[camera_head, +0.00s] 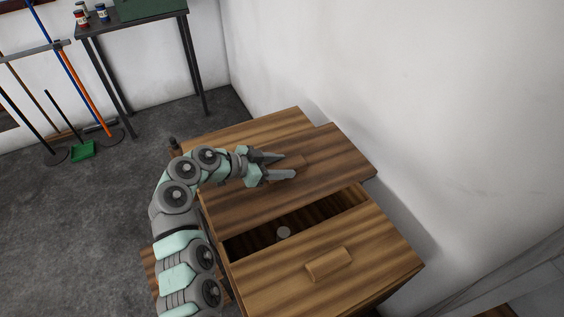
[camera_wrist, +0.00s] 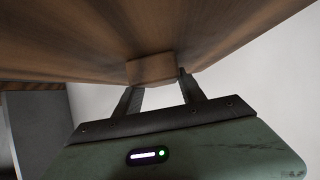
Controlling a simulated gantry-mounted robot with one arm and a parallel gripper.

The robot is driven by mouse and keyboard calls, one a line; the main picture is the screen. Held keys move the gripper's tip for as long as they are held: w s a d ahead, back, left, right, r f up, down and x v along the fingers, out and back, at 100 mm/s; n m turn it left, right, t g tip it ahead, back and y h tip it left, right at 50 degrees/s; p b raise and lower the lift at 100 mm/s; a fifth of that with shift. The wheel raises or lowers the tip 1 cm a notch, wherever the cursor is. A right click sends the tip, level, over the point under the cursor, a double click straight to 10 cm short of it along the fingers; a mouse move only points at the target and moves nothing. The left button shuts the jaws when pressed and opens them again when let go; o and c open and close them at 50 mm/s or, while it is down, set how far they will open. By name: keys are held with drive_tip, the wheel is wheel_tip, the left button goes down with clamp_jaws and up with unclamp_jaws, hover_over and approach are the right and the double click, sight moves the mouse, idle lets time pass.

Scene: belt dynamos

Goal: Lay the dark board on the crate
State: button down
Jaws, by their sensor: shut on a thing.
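The dark board (camera_head: 322,160) is a flat brown plank. It lies across the rear and middle of the wooden crate (camera_head: 240,245) in the head view, with its right end near the wall. My gripper (camera_head: 287,166) is shut on the block handle on the board's face. In the wrist view my fingers (camera_wrist: 160,92) close on the handle (camera_wrist: 152,69), and the board (camera_wrist: 90,40) fills the top of the picture. I cannot tell whether the board touches the crate or hangs just above it.
A lighter board with a handle (camera_head: 374,262) covers the front of the crate. Between the boards is a dark opening with a small pale round thing (camera_head: 283,232) inside. Lighter wood (camera_head: 255,125) shows behind. A white wall (camera_head: 420,100) stands close right; a metal table (camera_head: 135,22) is back left.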

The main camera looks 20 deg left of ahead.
drive_tip(key=shift+s+d+f, duration=0.1)
drive_tip(key=shift+d+f, duration=0.05)
drive_tip(key=shift+d, duration=0.05)
drive_tip(key=shift+a+f, duration=0.1)
drive_tip(key=shift+f, duration=0.45)
wheel_tip(320, 180, down, 10)
drive_tip(key=b, duration=0.6)
drive_tip(key=shift+b, duration=0.4)
drive_tip(key=c, duration=0.6)
unclamp_jaws()
drive_tip(key=shift+f, duration=0.1)
drive_tip(key=p+v, duration=0.2)
drive_tip(key=v, duration=0.8)
drive_tip(key=shift+s+a+r, duration=0.2)
drive_tip(key=shift+a, duration=0.05)
